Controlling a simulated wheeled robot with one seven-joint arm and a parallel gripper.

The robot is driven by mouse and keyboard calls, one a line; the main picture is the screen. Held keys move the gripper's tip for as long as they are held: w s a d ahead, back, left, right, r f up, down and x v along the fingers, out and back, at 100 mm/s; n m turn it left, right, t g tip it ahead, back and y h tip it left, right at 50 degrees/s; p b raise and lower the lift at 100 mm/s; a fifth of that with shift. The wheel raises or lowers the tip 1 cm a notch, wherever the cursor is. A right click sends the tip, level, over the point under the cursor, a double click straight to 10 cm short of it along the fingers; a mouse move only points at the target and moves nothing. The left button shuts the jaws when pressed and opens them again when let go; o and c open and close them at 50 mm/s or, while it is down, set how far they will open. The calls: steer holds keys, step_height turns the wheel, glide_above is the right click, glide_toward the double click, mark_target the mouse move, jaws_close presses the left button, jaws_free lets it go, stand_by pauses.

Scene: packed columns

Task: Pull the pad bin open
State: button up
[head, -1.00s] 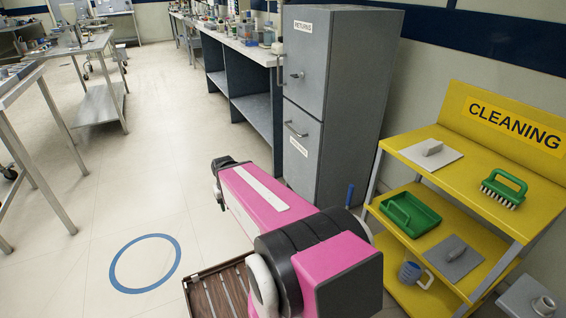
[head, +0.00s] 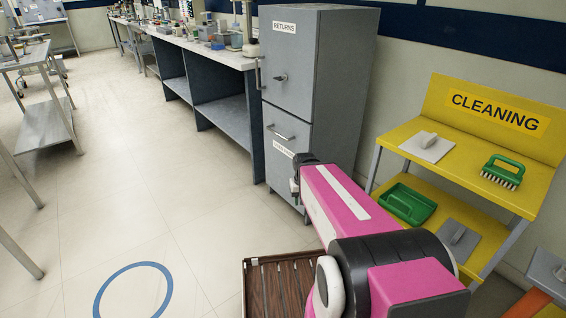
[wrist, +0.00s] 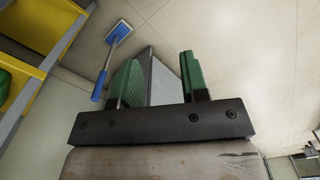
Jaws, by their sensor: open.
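The tall grey cabinet (head: 345,90) stands against the wall. Its upper door (head: 287,65) is labelled RETURNS and looks shut. Below it is a lower front, perhaps the pad bin (head: 295,135), with a bar handle (head: 280,133) and a label partly hidden by my arm. This front looks closed. My gripper (head: 295,188) is in front of the cabinet's lower part, below the handle and apart from it. In the wrist view my gripper (wrist: 160,82) has its two green fingers spread. A grey panel (wrist: 165,80) shows beyond and between them; I cannot tell which part it is.
A yellow CLEANING shelf (head: 412,128) with a green brush (head: 503,171) and green tray (head: 407,204) stands right of the cabinet. A workbench (head: 200,52) runs behind to the left. A blue-handled tool (wrist: 101,85) shows in the wrist view. Floor at left is open.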

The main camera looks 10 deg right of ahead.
steer(key=w+d+f+n+t+h, duration=0.15)
steer(key=w+h, duration=0.25)
steer(key=w, duration=0.7)
steer(key=n+t+h, duration=0.6)
steer(key=n+t, duration=0.2)
steer(key=t, duration=0.3)
glide_toward(276, 133)
steer(key=x, duration=1)
steer(key=shift+w+f, duration=0.35)
jaws_close()
